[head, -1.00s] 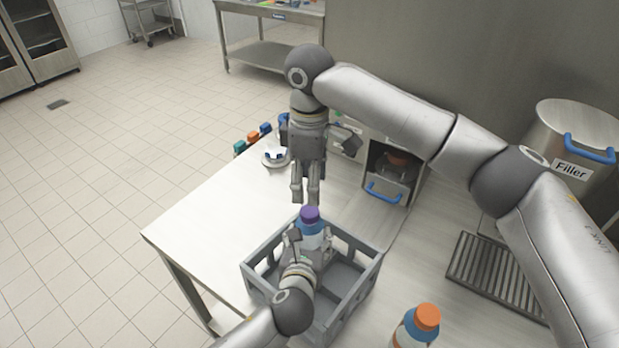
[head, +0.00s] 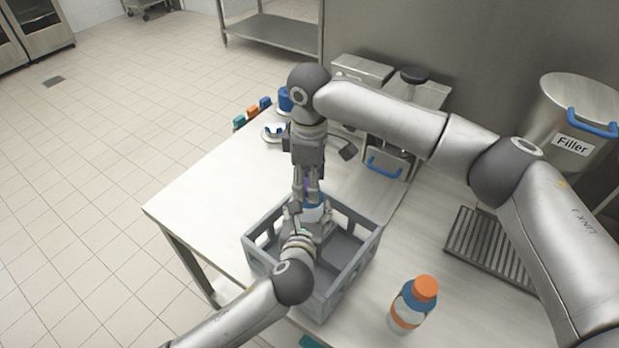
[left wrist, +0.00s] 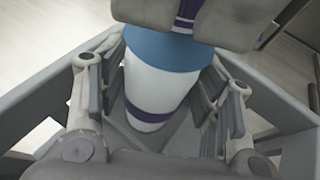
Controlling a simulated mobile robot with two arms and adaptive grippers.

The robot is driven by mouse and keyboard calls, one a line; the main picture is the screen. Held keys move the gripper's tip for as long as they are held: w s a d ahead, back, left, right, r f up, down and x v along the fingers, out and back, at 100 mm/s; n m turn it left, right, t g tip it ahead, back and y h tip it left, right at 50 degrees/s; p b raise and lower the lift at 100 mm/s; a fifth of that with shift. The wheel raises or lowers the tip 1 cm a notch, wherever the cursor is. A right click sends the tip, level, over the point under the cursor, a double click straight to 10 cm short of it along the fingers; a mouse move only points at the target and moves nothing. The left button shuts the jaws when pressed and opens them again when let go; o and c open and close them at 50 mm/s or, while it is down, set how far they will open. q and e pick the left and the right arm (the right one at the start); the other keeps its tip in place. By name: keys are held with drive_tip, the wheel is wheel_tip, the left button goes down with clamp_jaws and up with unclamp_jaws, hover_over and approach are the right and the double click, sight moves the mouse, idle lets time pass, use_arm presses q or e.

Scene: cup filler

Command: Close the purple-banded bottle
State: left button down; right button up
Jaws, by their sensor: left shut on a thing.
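The purple-banded bottle (head: 314,213) stands in the grey crate, with a white body and blue shoulder. The left wrist view shows its white side (left wrist: 155,85) and purple band (left wrist: 147,113). My left gripper (head: 309,226) is shut around the bottle; its fingers flank the body in the left wrist view (left wrist: 160,100). My right gripper (head: 307,196) points down over the bottle, its fingers on both sides of the purple cap (head: 307,185). A strip of the cap (left wrist: 189,12) shows between these fingers. I cannot tell whether they press on it or whether the cap is seated.
The grey crate (head: 337,293) surrounds the bottle and my left gripper. An orange-capped bottle (head: 413,305) stands right of it on the table (head: 205,200). A drip grate (head: 484,245) and the filler (head: 578,115) are at the right. Small coloured caps (head: 252,112) line the far left edge.

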drive_tip(key=c, duration=0.8)
drive_tip(key=o, duration=1.2)
drive_tip(key=shift+c, duration=0.2)
drive_tip(key=shift+r, duration=0.1)
wheel_tip(320, 180, up, 12)
use_arm(q)
drive_tip(key=shift+c, duration=1.7)
unclamp_jaws()
drive_tip(key=shift+s, duration=0.1)
